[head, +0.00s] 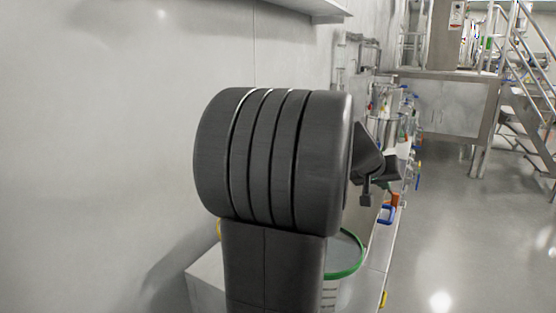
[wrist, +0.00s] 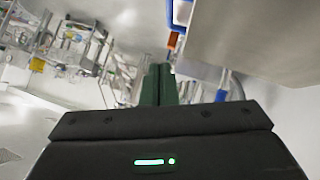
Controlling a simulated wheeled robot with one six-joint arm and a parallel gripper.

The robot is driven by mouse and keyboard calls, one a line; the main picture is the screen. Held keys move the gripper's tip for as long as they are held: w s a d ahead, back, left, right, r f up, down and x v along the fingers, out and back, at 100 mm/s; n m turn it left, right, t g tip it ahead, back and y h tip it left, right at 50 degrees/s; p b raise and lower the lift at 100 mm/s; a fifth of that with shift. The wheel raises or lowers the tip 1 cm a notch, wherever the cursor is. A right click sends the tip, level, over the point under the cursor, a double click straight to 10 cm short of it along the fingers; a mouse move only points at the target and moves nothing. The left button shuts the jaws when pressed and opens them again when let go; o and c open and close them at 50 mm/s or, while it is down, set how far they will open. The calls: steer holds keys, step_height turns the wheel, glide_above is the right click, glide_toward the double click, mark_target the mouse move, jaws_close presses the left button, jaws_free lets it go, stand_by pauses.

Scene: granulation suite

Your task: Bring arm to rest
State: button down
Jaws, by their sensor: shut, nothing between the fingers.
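My arm stands raised in the middle of the head view, with a large dark ribbed joint (head: 275,160) close to the camera. It hides much of what is behind it. A dark part of my arm's far end (head: 366,165) shows just right of the joint; the fingertips cannot be made out there. In the wrist view my gripper (wrist: 159,72) has its two dark green fingers together, with nothing held between them. A green light glows on the gripper body.
A white bucket with a green rim (head: 347,272) stands behind my arm on a pale bench (head: 376,258). Blue (head: 386,215) and orange items lie further along it. A plain wall (head: 110,130) fills the left. Open floor (head: 450,240) and metal stairs (head: 525,95) are at right.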

steer(key=b, duration=0.1)
glide_toward(394, 212)
steer(key=w+d, duration=0.2)
steer(key=w, duration=0.1)
steer(key=shift+s+d+f+b, duration=0.1)
steer(key=shift+d+f+b, duration=0.15)
steer(key=shift+f, duration=0.35)
steer(key=shift+d+f+b, duration=0.1)
steer(key=shift+f+b, duration=0.25)
steer(key=shift+f, duration=0.25)
steer(key=shift+s+d+f+b, duration=0.1)
steer(key=shift+d+f+b, duration=0.15)
steer(key=shift+f, duration=0.4)
steer(key=shift+r, duration=0.1)
